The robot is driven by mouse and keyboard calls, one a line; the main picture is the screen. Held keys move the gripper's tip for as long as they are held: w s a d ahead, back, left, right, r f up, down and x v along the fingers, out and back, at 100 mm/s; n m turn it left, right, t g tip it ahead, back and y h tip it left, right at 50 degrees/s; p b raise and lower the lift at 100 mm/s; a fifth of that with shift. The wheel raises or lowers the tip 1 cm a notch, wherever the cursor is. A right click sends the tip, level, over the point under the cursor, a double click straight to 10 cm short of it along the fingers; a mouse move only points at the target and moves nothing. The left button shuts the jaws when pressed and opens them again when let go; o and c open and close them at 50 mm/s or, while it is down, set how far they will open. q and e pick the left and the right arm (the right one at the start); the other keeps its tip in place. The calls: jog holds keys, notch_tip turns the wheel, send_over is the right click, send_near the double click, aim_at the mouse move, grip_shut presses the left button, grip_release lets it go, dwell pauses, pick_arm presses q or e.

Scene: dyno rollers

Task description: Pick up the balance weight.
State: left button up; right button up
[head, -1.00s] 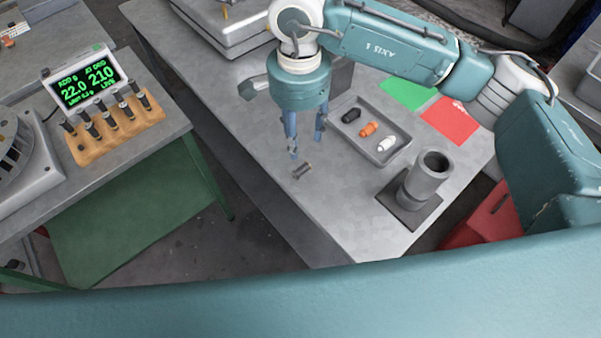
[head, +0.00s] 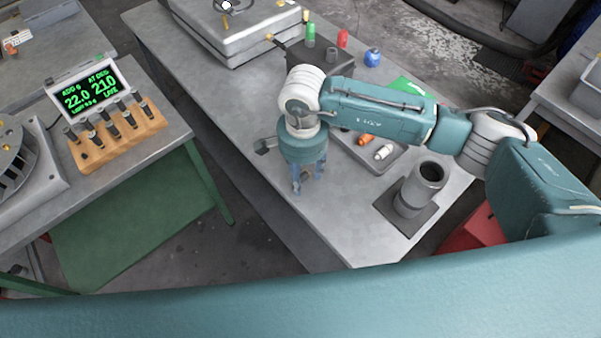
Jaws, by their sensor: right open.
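My right gripper (head: 308,184) points down over the grey bench (head: 345,225), its blue-grey fingers apart and low near the bench top. The small grey metal piece, which looks like the balance weight, lay on this part of the bench a second ago. It cannot be made out now; the fingers and the teal wrist cover that spot. I see nothing clearly held. I cannot tell whether the fingers touch the bench or the piece. My left gripper is not in view.
A tray with orange (head: 365,140) and white (head: 384,152) pieces lies right of the gripper, partly behind my arm. A grey cylinder (head: 418,185) stands on a square base. On the left bench are a display (head: 84,90) reading 22.0 and 210 and a wooden rack (head: 120,140).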

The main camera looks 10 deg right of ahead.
jog(key=shift+f, duration=0.55)
jog(key=c, duration=0.9)
jog(key=shift+r, duration=0.1)
